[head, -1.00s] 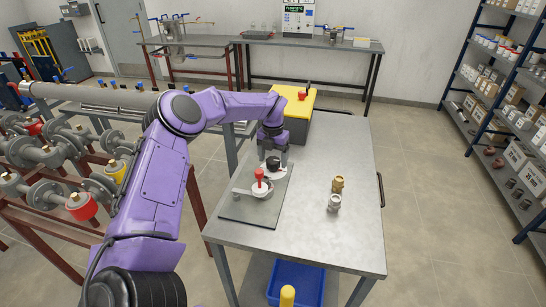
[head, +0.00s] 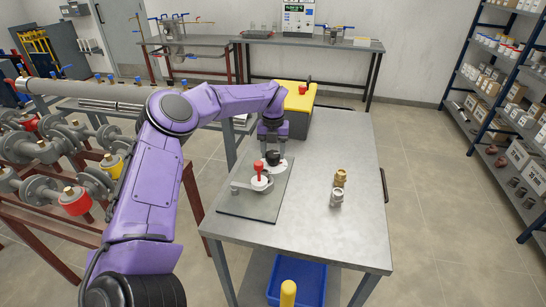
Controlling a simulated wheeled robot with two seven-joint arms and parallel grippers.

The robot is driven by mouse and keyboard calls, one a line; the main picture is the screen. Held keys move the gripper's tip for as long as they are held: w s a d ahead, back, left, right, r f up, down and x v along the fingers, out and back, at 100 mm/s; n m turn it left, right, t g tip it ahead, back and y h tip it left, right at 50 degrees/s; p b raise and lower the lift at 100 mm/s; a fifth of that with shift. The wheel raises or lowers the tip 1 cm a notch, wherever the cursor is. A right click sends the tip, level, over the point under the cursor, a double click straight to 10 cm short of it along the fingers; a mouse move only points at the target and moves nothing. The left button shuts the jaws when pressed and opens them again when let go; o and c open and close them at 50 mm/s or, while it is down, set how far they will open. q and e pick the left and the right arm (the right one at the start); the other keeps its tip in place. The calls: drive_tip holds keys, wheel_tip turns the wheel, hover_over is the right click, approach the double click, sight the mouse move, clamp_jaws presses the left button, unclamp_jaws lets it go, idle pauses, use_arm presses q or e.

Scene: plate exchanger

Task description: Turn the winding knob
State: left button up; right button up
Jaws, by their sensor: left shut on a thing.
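A dark grey base plate (head: 240,208) lies on the steel table, holding a small device with a pale grey arm and round pale parts. A red upright handle (head: 258,168) stands on its front part. A black knob (head: 273,158) stands just behind the red handle. My left gripper (head: 272,150) comes down from above on the knob, fingers pointing down, and is shut on it. The fingers partly hide the knob's top. My right gripper is not in view.
A brass fitting (head: 340,178) and a silver fitting (head: 336,197) stand to the right on the steel table (head: 330,237). A yellow-topped box (head: 298,97) with a red knob stands behind the gripper.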

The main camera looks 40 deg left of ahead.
use_arm(q)
drive_tip(key=n+b, duration=0.6)
drive_tip(key=n, duration=0.1)
drive_tip(key=n+b, duration=0.6)
drive_tip(key=shift+f+n+b, duration=0.2)
drive_tip(key=shift+n+b, duration=0.1)
drive_tip(key=shift+n, duration=0.1)
drive_tip(key=n+b, duration=0.2)
drive_tip(key=shift+n, duration=0.3)
drive_tip(key=n+b, duration=0.4)
drive_tip(key=shift+n, duration=0.3)
drive_tip(key=n+b, duration=0.2)
drive_tip(key=n, duration=0.1)
drive_tip(key=shift+r+n, duration=0.1)
drive_tip(key=shift+n, duration=0.2)
drive_tip(key=n+b, duration=0.1)
drive_tip(key=n, duration=0.2)
drive_tip(key=shift+n+b, duration=0.3)
drive_tip(key=shift+r+n+b, duration=0.1)
drive_tip(key=shift+n+b, duration=0.3)
drive_tip(key=shift+n, duration=1.3)
drive_tip(key=o, duration=1)
